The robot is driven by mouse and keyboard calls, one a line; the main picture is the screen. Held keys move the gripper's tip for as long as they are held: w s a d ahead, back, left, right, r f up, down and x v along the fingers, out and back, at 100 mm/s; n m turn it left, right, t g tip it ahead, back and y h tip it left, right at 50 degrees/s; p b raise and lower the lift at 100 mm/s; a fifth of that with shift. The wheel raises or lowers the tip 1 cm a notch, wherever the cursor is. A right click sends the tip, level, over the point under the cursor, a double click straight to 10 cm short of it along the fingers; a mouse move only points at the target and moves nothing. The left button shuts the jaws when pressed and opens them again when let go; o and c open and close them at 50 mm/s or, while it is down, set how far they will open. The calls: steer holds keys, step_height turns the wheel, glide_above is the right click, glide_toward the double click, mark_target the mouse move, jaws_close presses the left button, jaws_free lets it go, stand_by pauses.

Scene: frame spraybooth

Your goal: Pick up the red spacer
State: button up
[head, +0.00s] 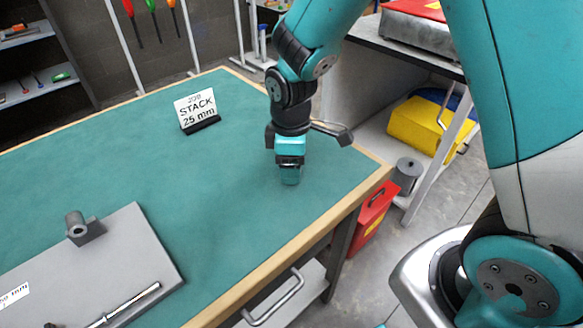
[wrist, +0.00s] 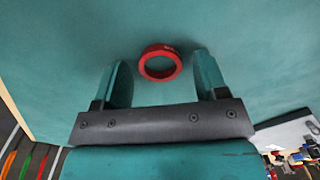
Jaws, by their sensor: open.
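The red spacer (wrist: 160,62) is a short ring lying on the green table top in the wrist view. It shows just beyond my fingertips, a little to the right of the gap's left finger and roughly centred between the two fingers. My gripper (wrist: 162,80) is open with nothing between its fingers. In the head view my gripper (head: 290,178) points down over the right part of the table, and the spacer is hidden there.
A card reading "STACK 25 mm" (head: 196,108) stands behind on the green table (head: 130,170). A grey plate (head: 120,255) with a metal block (head: 85,230) and a rod (head: 125,303) lies at front left. The table around my gripper is clear.

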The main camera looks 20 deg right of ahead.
steer(key=c, duration=1)
